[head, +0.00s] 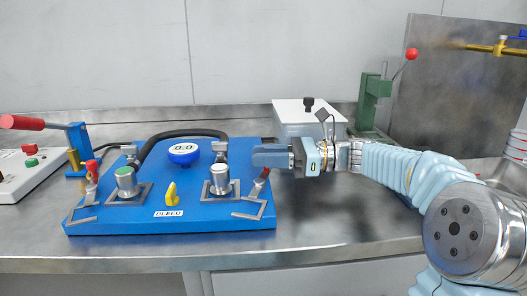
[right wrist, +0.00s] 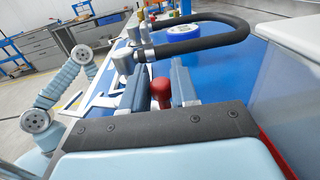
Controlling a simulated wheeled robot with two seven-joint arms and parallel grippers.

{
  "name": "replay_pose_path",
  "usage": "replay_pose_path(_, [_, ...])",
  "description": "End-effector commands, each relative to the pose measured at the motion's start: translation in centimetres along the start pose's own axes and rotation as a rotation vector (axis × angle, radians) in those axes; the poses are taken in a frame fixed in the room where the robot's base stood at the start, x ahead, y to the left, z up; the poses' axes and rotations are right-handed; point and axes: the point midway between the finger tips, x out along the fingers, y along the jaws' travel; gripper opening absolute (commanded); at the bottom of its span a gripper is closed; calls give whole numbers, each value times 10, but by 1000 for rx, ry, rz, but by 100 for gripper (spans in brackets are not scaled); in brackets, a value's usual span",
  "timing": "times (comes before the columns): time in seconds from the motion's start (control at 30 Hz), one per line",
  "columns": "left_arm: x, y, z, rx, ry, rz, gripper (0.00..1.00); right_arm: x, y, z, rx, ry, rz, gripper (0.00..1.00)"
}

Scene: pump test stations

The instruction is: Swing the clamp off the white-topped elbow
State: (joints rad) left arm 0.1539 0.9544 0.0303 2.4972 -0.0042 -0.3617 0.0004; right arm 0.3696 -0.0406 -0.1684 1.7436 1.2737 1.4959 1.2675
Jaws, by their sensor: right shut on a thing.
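The white-topped elbow (head: 220,180) stands on the right part of the blue base plate (head: 150,229), joined to a black hose. Its clamp (head: 259,187) is just to its right, with a red grip leaning up to the right. My right gripper (head: 268,157) reaches in from the right and is shut on the clamp's red grip. In the right wrist view the red grip (right wrist: 161,92) shows between the two blue fingers. The fingers hide part of the clamp, and I cannot tell whether it touches the elbow. My left gripper is not in view.
A green-topped elbow (head: 126,182) with its own red-gripped clamp (head: 92,170) stands at the left. A round gauge (head: 184,153), the black hose (head: 185,133) and a yellow bleed valve (head: 171,192) lie between. A white box (head: 288,117) and green press (head: 371,100) stand behind my right arm.

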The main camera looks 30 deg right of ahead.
Motion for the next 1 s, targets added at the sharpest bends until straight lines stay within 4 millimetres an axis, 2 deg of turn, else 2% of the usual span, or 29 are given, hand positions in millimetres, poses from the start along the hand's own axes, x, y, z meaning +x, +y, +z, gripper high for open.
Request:
replay_pose_path(0.4, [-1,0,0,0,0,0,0,0,0,1,-1,-1,3,0])
replay_pose_path(0.43, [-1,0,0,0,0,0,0,0,0,1,-2,-1,3,30])
replay_pose_path(0.53, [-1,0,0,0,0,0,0,0,0,0,-1,0,3,45])
replay_pose_path(0.57, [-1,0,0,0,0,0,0,0,0,0,-1,0,3,47])
replay_pose_path(0.87, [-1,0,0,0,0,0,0,0,0,2,-2,0,3,47])
replay_pose_path(1.0, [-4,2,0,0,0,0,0,0,0,18,-5,0,4,47])
